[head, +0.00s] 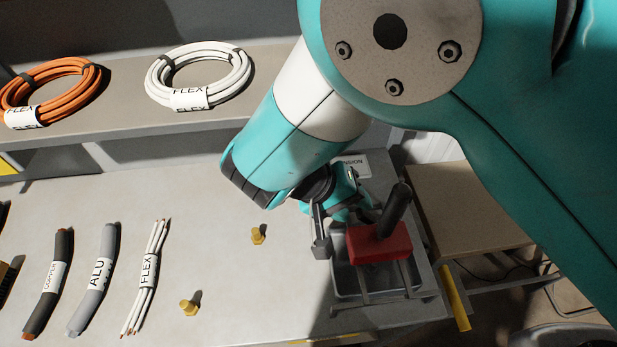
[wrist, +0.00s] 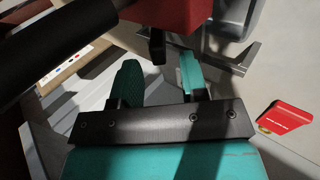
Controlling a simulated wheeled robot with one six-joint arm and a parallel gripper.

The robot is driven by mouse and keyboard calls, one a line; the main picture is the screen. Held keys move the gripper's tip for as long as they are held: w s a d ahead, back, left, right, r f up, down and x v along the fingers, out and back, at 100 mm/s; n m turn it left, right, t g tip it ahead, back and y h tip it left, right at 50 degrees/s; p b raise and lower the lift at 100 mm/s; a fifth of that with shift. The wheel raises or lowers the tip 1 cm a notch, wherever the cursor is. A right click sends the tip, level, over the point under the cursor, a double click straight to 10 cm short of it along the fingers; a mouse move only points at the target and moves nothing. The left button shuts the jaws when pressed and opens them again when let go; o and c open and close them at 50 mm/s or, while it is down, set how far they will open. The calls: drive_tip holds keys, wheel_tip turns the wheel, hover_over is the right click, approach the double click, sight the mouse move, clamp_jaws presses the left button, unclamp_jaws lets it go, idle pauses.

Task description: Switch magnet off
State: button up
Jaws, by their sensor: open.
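The magnet unit is a red block (head: 378,243) with a thick black handle (head: 397,208) slanting up from it. It stands on a metal frame over a grey metal tray (head: 343,280). In the wrist view the red block (wrist: 178,14) is at the top and a thick black bar, seemingly the handle (wrist: 50,45), crosses the upper left. A small dark stub (wrist: 157,46) hangs below the block, near the fingertips. My gripper (wrist: 160,75) is open with its teal fingers apart, just short of the block. In the head view my gripper (head: 348,204) is behind the block, partly hidden.
Copper (head: 53,280), alu (head: 95,280) and flex (head: 148,275) cable pieces lie at left. Two brass-coloured fittings (head: 258,234) lie on the bench. Orange (head: 52,88) and white (head: 198,75) coils lie on the shelf. A red item (wrist: 287,115) lies right in the wrist view.

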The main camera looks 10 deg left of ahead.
drive_tip(key=v, duration=1.3)
drive_tip(key=shift+p, duration=0.3)
drive_tip(key=shift+s+a, duration=0.1)
